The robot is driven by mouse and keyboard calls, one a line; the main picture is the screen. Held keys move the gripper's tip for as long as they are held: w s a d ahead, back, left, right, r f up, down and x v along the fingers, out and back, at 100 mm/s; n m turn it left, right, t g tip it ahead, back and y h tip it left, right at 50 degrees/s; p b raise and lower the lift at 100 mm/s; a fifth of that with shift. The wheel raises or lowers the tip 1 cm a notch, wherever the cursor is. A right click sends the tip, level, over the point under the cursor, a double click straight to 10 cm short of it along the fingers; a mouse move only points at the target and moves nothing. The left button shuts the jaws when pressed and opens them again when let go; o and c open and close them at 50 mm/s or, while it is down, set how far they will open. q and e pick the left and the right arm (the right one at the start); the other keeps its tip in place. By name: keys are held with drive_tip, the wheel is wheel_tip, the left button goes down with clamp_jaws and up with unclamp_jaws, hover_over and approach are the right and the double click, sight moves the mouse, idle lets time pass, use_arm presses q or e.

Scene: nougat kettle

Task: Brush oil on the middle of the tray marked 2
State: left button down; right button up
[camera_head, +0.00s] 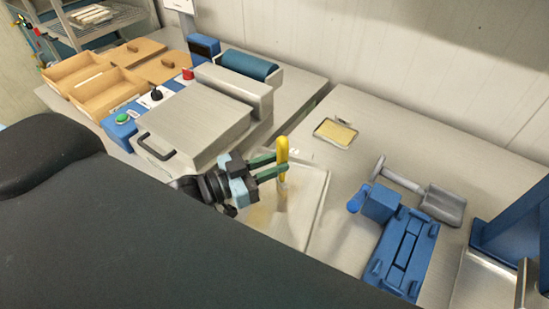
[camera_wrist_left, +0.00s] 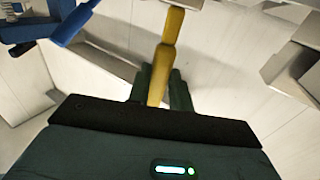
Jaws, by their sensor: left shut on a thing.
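My left gripper (camera_head: 272,163) is shut on the yellow handle of a brush (camera_head: 282,152). The handle stands nearly upright, and the pale lower end of the brush is down over a light tray (camera_head: 318,190). I cannot tell whether the bristles touch the tray. A yellowish patch shows on the tray around the brush, and no number on it is readable. In the left wrist view the yellow handle (camera_wrist_left: 172,40) rises between the dark fingers of my left gripper (camera_wrist_left: 160,75). The bristles are hidden there. My right gripper is not in view.
A small metal dish with yellow contents (camera_head: 336,132) lies behind the tray. A metal scoop (camera_head: 444,203) and a blue fixture (camera_head: 405,250) stand to the right. A steel press with a black handle (camera_head: 195,125) is close on the left.

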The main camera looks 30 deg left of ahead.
use_arm(q)
drive_tip(key=shift+s+d, duration=0.2)
drive_tip(key=shift+s, duration=1.5)
drive_tip(key=shift+s+d, duration=0.15)
drive_tip(key=shift+s, duration=0.7)
drive_tip(key=shift+s+d, duration=0.1)
drive_tip(key=shift+s, duration=0.7)
drive_tip(key=shift+s+d, duration=0.2)
drive_tip(key=shift+s, duration=1.45)
drive_tip(key=s, duration=0.3)
drive_tip(key=shift+s+d, duration=0.15)
drive_tip(key=shift+d, duration=0.1)
